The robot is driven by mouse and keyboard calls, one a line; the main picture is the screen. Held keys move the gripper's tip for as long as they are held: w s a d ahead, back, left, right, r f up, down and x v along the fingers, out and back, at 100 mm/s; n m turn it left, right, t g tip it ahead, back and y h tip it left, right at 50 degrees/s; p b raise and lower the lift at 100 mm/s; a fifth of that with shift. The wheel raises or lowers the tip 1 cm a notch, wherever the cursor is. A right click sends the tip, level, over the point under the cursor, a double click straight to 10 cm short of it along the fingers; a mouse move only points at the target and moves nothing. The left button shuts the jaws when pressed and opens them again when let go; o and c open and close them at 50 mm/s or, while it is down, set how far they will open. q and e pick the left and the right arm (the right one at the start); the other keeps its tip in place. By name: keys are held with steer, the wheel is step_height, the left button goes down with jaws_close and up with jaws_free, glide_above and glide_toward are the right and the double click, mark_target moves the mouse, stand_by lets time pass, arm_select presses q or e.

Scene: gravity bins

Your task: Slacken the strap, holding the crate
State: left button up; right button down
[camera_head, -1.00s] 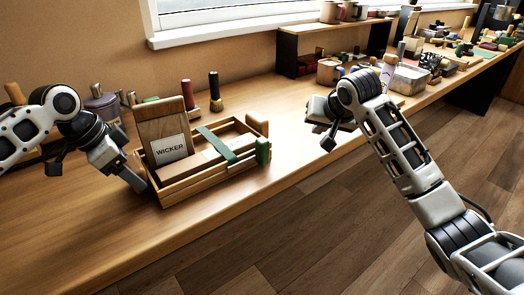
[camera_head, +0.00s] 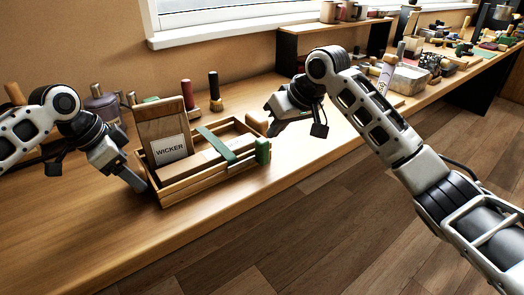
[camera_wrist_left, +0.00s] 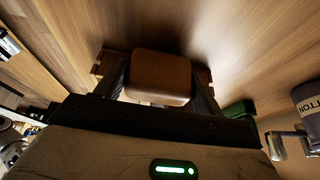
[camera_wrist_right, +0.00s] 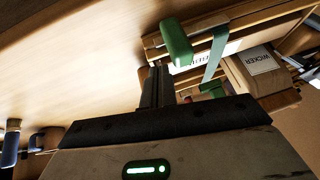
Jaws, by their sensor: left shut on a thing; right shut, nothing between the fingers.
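The wooden crate (camera_head: 205,181) stands on the bench with a WICKER label on its upright board. A green strap (camera_head: 217,145) crosses its top. A green strap end piece (camera_head: 263,151) sits at the right end; it shows large in the right wrist view (camera_wrist_right: 176,42). My left gripper (camera_head: 138,184) is at the crate's left end. In the left wrist view it is shut on a rounded wooden grip (camera_wrist_left: 158,77). My right gripper (camera_head: 274,129) is shut and empty, just right of the crate's right end.
Upright tools with dark red (camera_head: 187,94) and black (camera_head: 214,90) handles stand behind the crate. A purple tub (camera_head: 102,107) is at the back left. Shelves and clutter fill the far right. The bench in front of the crate is clear.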

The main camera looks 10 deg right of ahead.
mark_target(245, 159)
arm_select(q)
steer(key=shift+f, duration=0.2)
arm_select(e)
steer(key=shift+f, duration=1.55)
arm_select(q)
steer(key=shift+a, duration=0.1)
arm_select(e)
steer(key=shift+a, duration=0.1)
stand_by(0.5)
steer(key=shift+s+a, duration=0.45)
steer(key=shift+a, duration=0.55)
steer(key=shift+s+a, duration=0.4)
steer(key=shift+a, duration=0.65)
steer(key=shift+s+a, duration=0.45)
steer(key=shift+a, duration=0.55)
steer(key=shift+w+d+r, duration=0.1)
steer(key=shift+d, duration=0.05)
step_height(245, 159, up, 7)
steer(key=shift+w+d, duration=0.15)
steer(key=shift+d, duration=0.3)
